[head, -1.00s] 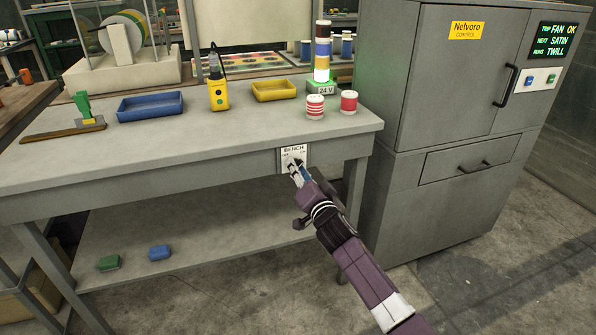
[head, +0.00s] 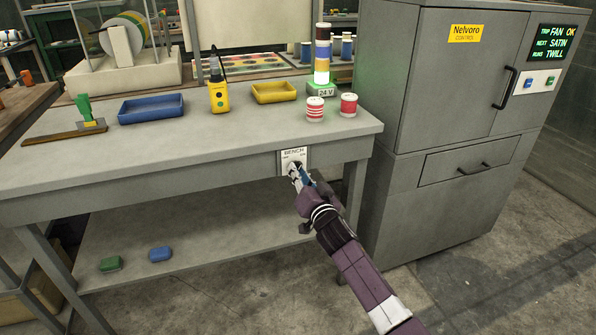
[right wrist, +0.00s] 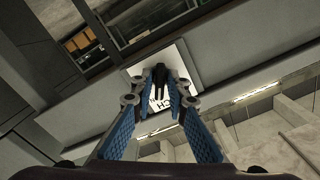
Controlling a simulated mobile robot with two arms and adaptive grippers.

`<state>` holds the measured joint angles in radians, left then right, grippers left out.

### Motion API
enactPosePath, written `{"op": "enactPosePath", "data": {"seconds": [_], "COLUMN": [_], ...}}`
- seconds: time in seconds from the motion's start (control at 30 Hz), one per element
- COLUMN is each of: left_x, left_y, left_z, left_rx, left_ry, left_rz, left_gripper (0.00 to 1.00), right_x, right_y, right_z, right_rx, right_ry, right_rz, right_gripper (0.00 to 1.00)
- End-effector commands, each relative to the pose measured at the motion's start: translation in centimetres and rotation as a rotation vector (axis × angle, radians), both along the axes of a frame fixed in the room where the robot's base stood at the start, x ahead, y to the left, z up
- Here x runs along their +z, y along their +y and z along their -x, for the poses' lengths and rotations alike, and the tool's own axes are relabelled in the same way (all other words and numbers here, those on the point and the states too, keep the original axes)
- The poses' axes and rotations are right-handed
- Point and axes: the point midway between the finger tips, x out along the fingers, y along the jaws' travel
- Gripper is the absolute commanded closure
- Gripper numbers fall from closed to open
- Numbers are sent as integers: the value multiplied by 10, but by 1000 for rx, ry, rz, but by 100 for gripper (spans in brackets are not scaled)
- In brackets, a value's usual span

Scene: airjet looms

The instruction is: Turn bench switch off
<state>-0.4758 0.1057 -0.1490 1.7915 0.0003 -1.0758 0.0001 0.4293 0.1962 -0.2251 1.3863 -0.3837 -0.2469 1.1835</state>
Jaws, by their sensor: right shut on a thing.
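The bench switch plate (head: 297,154), a white plate lettered BENCH, is on the front edge of the grey bench. In the right wrist view the plate (right wrist: 182,62) is behind a black switch knob (right wrist: 158,78). My right gripper (head: 294,172) is at the plate, shut on the knob. In the right wrist view its blue-padded fingers (right wrist: 160,88) sit on both sides of the knob. The gripper hides most of the knob in the head view, so its exact setting cannot be read. My left gripper is not in view.
On the bench top (head: 215,150) stand a signal tower (head: 322,55) with a lit lower section, two thread spools, a yellow handheld device (head: 218,92) and two trays. A grey control cabinet (head: 440,110) stands close to the right of my arm.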

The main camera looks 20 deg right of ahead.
Motion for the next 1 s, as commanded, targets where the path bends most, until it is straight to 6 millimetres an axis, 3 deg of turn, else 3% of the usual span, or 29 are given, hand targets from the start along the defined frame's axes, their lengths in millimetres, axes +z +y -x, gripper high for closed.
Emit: {"op": "enactPosePath", "data": {"seconds": [0.5, 1.0], "left_x": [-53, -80], "left_y": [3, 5], "left_z": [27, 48], "left_rx": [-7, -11], "left_ry": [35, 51], "left_rz": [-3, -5], "left_gripper": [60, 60], "right_x": [0, -1], "right_y": [-1, -2], "right_z": [0, 0], "right_rx": [0, 0], "right_ry": [-14, -31], "right_rz": [490, 963], "right_gripper": [100, 100]}}
